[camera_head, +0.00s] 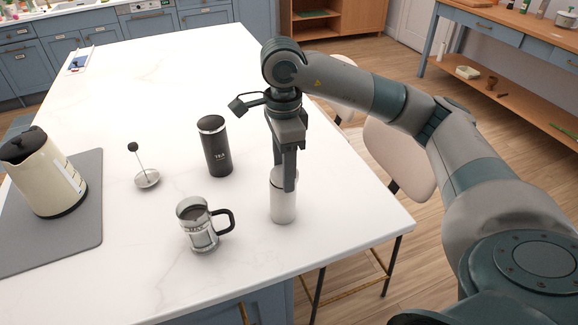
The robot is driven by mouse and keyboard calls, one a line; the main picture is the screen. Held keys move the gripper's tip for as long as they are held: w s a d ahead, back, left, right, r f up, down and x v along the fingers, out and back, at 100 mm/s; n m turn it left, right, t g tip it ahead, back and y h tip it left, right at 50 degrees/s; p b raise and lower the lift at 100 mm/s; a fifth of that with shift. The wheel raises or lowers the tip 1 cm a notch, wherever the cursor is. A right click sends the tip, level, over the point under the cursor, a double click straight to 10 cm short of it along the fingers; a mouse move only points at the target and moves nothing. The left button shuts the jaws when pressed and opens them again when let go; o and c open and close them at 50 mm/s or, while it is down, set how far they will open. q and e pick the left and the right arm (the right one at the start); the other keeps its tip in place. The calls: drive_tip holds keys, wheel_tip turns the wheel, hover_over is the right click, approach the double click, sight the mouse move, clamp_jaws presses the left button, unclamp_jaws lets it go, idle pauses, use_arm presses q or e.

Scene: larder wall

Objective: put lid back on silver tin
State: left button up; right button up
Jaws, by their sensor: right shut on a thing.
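The silver tin (283,208) stands upright on the white counter near its right edge, pale and cylindrical. My right gripper (283,183) points straight down at its top, with the fingers shut around the upper band, which looks like the lid. The near finger covers part of this band, so I cannot tell whether the lid is fully seated or just at the rim. No separate lid shows elsewhere on the counter. My left gripper is out of view.
A black tea tin (217,152) stands left of the gripper. A glass press jug (200,232) is left of the silver tin, with its plunger (147,179) behind. A cream kettle (47,178) is on a grey mat (88,225). Chairs (398,158) stand beyond the counter's right edge.

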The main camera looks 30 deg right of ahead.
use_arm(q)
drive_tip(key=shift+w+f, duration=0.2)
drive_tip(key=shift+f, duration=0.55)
use_arm(e)
drive_tip(key=shift+f, duration=0.65)
drive_tip(key=o, duration=1.6)
drive_tip(key=shift+r, duration=0.1)
drive_tip(key=shift+w+a+r+p, duration=0.1)
drive_tip(key=shift+a+r+p, duration=0.2)
drive_tip(key=shift+r, duration=0.45)
drive_tip(key=shift+w+a+r+p, duration=0.15)
drive_tip(key=shift+r+p, duration=0.25)
drive_tip(key=shift+r, duration=0.35)
drive_tip(key=shift+s+a+r+p, duration=0.1)
drive_tip(key=shift+a+r+p, duration=0.2)
drive_tip(key=shift+r, duration=0.45)
drive_tip(key=shift+d+r+p, duration=0.1)
drive_tip(key=shift+r+p, duration=1)
drive_tip(key=shift+r, duration=0.5)
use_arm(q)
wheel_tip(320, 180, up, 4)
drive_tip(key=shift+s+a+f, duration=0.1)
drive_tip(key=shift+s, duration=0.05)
